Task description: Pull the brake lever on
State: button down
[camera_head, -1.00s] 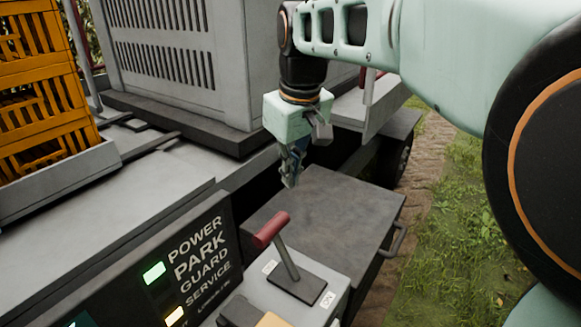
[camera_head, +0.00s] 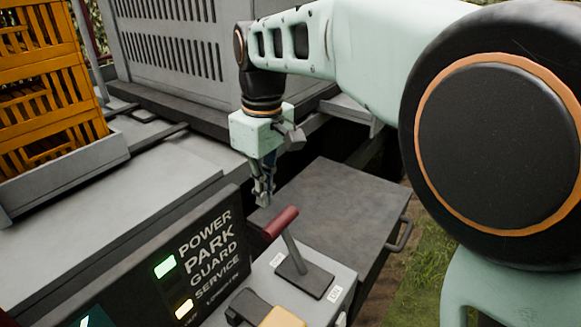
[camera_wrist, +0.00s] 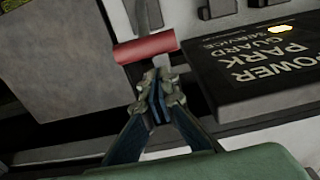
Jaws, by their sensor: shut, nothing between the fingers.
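The brake lever has a red grip (camera_head: 281,221) on a grey shaft rising from a dark slotted plate (camera_head: 304,276) on a grey console. It leans to the left, towards the label on the left and away from the label on the right, which seems to read ON. My gripper (camera_head: 263,200) points down, shut and empty, just behind and left of the red grip. In the wrist view the closed fingertips (camera_wrist: 160,88) are close below the red grip (camera_wrist: 146,47). I cannot tell whether they touch it.
A dark panel (camera_head: 210,262) with POWER, PARK, GUARD and SERVICE lettering and lit lamps stands left of the lever. A grey box top (camera_head: 340,205) with a side handle lies behind right. Orange crates (camera_head: 45,80) stand far left. A louvred grey cabinet (camera_head: 170,60) stands behind.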

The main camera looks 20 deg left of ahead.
notch_tip(320, 180, down, 6)
jog(key=shift+a+r, duration=0.1)
jog(key=shift+w, duration=0.15)
dwell(0.5)
